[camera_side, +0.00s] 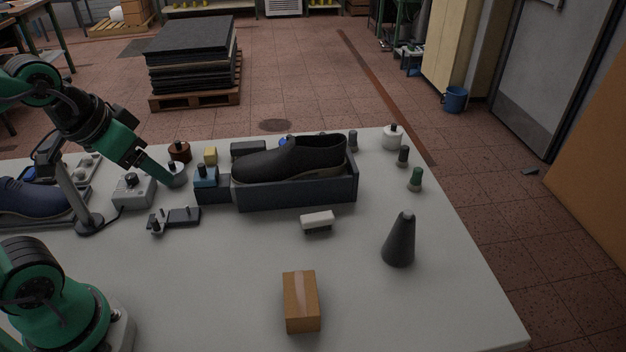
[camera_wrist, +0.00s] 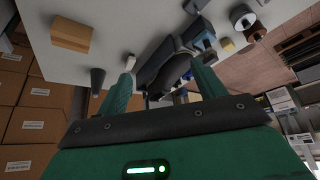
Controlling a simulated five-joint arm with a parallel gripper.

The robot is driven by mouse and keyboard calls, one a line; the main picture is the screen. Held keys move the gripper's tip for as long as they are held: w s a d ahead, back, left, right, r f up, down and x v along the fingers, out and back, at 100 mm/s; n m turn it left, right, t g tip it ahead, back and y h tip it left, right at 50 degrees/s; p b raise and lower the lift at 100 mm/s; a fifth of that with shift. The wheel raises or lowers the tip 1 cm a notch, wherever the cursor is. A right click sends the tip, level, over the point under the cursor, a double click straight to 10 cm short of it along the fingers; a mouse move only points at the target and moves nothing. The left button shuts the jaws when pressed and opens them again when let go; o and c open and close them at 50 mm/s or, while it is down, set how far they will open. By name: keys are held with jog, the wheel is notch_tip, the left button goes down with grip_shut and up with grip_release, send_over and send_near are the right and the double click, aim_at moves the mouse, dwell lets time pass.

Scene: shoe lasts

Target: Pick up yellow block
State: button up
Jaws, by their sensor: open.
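The small yellow block (camera_side: 210,155) stands on the table behind the blue-lidded jar, left of the black shoe. It also shows as a small yellow patch in the wrist view (camera_wrist: 227,44), to the right of my fingers. My gripper (camera_side: 170,180) is left of the block in the side view, beside a grey-white jar. In the wrist view my gripper (camera_wrist: 163,66) shows two green fingers spread apart with nothing held between them. In the side view the fingers overlap, so their spacing does not show there.
The black shoe (camera_side: 288,160) sits in a dark tray (camera_side: 298,194). A cardboard box (camera_side: 300,302) and dark cone (camera_side: 399,240) stand in front; the table's front middle is mostly clear.

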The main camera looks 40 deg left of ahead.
jog(key=w+a+r+n+g, duration=0.2)
jog(key=w+a+n, duration=0.2)
jog(key=w+n, duration=0.45)
jog(key=n+g, duration=0.4)
jog(key=n, duration=1.4)
send_over(210, 150)
jog(key=f, duration=1.8)
jog(key=shift+d, duration=0.3)
jog(key=shift+a+f+n, duration=0.25)
jog(key=shift+f, duration=0.15)
jog(key=shift+f, duration=1.3)
